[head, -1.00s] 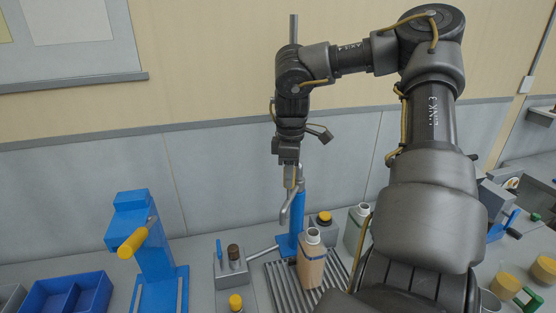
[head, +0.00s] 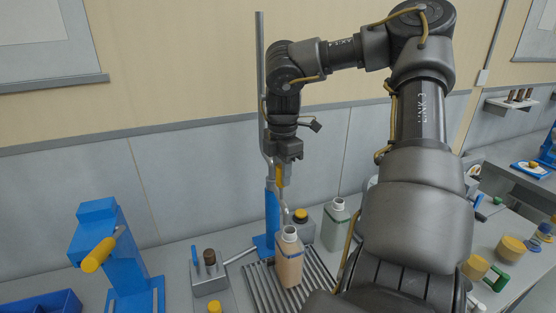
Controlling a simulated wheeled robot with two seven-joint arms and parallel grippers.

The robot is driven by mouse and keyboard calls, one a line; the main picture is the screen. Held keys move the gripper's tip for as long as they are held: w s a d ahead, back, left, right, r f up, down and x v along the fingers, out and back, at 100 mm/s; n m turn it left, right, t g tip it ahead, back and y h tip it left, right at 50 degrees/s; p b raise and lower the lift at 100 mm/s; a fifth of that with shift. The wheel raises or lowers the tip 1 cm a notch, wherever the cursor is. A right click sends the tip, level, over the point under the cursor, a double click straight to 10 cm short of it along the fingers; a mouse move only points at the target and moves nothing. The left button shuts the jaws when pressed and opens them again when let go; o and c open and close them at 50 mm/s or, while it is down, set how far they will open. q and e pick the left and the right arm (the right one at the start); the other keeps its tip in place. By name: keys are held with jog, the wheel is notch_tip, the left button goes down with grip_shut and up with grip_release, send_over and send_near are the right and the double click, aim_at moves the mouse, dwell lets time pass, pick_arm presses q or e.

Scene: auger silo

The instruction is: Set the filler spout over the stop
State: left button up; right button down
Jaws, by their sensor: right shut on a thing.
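My right gripper (head: 280,182) comes down from above, shut on the filler spout (head: 283,207), a thin grey curved pipe beside the blue post (head: 272,218). The spout's lower end hangs above and close to the mouth of a tan bottle (head: 289,262); whether it is directly over the mouth is unclear. The bottle stands upright on a ribbed grey track (head: 267,285). I cannot make out the stop for certain. My left gripper is not in view.
A grey box with a yellow knob (head: 301,214) and a pale green bottle (head: 335,226) stand behind the tan bottle. A tall grey pipe (head: 260,80) rises behind my gripper.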

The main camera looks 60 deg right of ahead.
jog(key=shift+s+d, duration=0.2)
jog(key=shift+d, duration=0.15)
jog(key=c, duration=1.6)
grip_release()
jog(key=o, duration=0.5)
jog(key=shift+s+d, duration=0.1)
jog(key=shift+c, duration=0.2)
jog(key=shift+r, duration=0.25)
notch_tip(320, 180, up, 10)
jog(key=shift+r+b, duration=0.15)
jog(key=shift+b, duration=0.55)
